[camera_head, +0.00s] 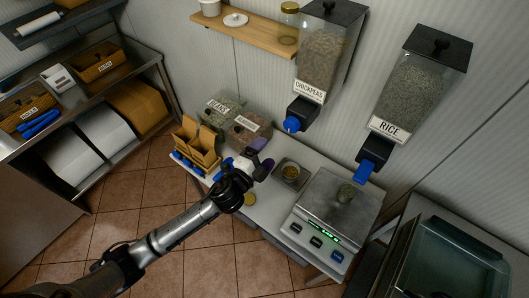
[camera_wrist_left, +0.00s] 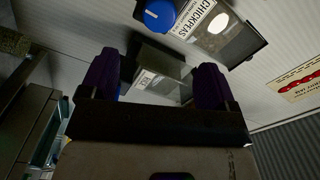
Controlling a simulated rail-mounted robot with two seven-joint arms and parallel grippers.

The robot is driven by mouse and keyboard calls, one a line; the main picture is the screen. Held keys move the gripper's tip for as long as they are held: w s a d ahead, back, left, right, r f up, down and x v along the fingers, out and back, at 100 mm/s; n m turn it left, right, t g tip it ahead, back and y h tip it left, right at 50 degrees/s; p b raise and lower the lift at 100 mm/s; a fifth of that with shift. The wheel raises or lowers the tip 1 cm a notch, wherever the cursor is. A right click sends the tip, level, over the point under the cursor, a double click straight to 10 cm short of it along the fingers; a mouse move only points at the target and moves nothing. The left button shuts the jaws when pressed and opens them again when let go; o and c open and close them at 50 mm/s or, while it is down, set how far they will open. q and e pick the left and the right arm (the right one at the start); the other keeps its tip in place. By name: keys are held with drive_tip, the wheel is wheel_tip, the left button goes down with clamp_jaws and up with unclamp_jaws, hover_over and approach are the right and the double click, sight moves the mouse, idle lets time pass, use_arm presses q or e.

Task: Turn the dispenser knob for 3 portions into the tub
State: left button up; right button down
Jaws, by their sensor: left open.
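The chickpeas dispenser (camera_head: 322,62) hangs on the wall, with a blue knob (camera_head: 291,124) on its black outlet. In the left wrist view the blue knob (camera_wrist_left: 159,15) shows at the top beside the CHICKPEAS label. A small square metal tub (camera_head: 279,181) with yellowish contents stands on the counter below the chickpeas outlet. My left gripper (camera_head: 262,157) is left of the tub and below the knob, apart from both. Its purple fingers are spread with nothing held between them, as the left wrist view (camera_wrist_left: 157,82) also shows. My right gripper is not in view.
A rice dispenser (camera_head: 418,88) with a blue part (camera_head: 364,172) hangs to the right. A scale (camera_head: 325,213) bearing a grey lump stands right of the tub. Labelled bins (camera_head: 247,133) and a wooden holder (camera_head: 195,148) stand left. A shelf (camera_head: 245,30) with jars is above.

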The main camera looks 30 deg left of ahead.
sight(289, 128)
use_arm(q)
drive_tip(key=w+n, duration=0.4)
drive_tip(key=n, duration=0.2)
drive_tip(key=w+d+n, duration=0.1)
drive_tip(key=w+n, duration=0.4)
drive_tip(key=n, duration=0.2)
drive_tip(key=w+d+n+b, duration=0.1)
drive_tip(key=w+n, duration=0.3)
drive_tip(key=n, duration=0.3)
drive_tip(key=shift+w+d, duration=0.2)
drive_tip(key=shift+w, duration=0.1)
drive_tip(key=c, duration=0.9)
